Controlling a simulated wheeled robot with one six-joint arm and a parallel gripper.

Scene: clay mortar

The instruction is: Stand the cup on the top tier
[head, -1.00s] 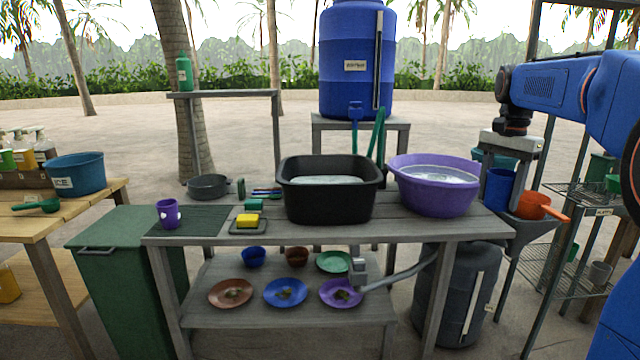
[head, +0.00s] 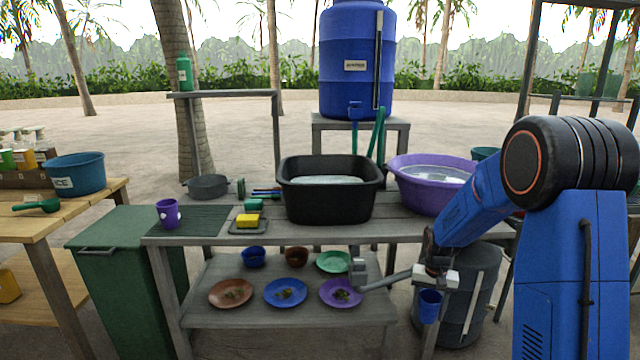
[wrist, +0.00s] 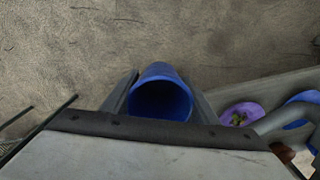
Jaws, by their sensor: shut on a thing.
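My gripper (head: 432,285) is shut on a blue cup (head: 430,304), held in the air in front of the table's right end, near the dark barrel. In the wrist view the cup (wrist: 161,98) sits between the two fingers of my gripper (wrist: 162,88), its open mouth facing the camera. In the head view the cup hangs below the gripper and looks roughly upright. The tiered wire rack at the right is mostly hidden behind my arm; its top tier cannot be made out now. Dark bars (wrist: 38,128) show at the wrist view's left edge.
The grey table holds a black tub (head: 330,200), a purple basin (head: 425,195) and a purple cup (head: 168,213). Plates with scraps, including a purple plate (head: 341,293), lie on its lower shelf. A dark barrel (head: 468,315) stands close behind my gripper. A grey pipe (head: 388,281) juts out nearby.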

